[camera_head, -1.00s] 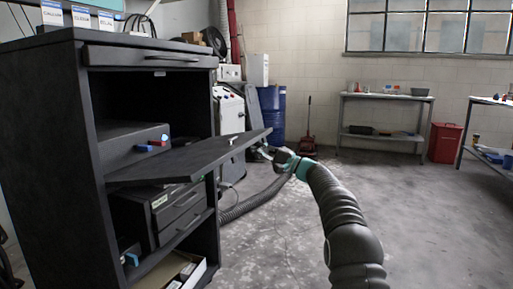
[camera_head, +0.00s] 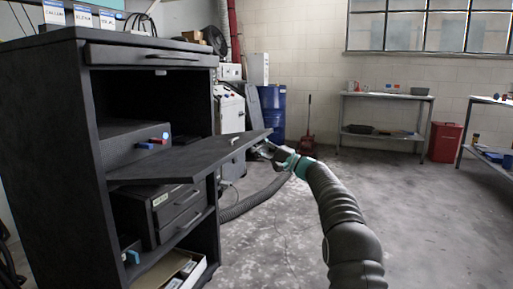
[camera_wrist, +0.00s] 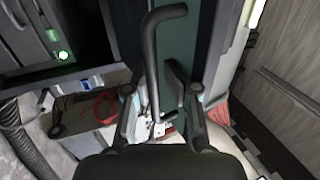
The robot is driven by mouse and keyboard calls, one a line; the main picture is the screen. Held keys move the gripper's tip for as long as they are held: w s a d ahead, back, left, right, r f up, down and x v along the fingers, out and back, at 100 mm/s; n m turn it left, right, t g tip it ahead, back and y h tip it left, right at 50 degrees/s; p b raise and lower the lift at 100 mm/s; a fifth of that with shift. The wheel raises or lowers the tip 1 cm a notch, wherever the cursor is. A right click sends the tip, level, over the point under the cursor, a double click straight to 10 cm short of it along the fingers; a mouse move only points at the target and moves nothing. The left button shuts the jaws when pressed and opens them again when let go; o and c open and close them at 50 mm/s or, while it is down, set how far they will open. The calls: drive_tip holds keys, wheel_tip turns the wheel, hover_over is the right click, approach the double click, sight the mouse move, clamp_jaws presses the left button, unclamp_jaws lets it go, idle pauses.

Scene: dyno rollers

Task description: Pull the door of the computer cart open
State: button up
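The computer cart (camera_head: 45,140) is a tall black cabinet at the left of the head view. Its door (camera_head: 195,156) is a dark flat panel standing out from the front at mid height, with the compartment behind it exposed. My gripper (camera_head: 260,149) is at the door's outer end. In the wrist view a dark bent bar handle (camera_wrist: 152,60) runs in front of a dark green panel (camera_wrist: 192,35). My gripper (camera_wrist: 162,105) has its fingers apart, one on each side of the handle's lower part, with gaps visible. Contact with the handle cannot be told.
The cart has a top drawer (camera_head: 150,58), inner drawers (camera_head: 180,205) and a lower shelf with a box (camera_head: 185,268). A blue barrel (camera_head: 271,110), a workbench (camera_head: 385,97) and a red bin (camera_head: 443,142) stand farther back. The floor right of my arm is clear.

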drive_tip(key=shift+d+r, duration=0.1)
drive_tip(key=shift+d, duration=0.15)
drive_tip(key=v, duration=1.1)
drive_tip(key=shift+s+d+f, duration=0.2)
drive_tip(key=shift+d+f, duration=0.05)
drive_tip(key=shift+f, duration=0.05)
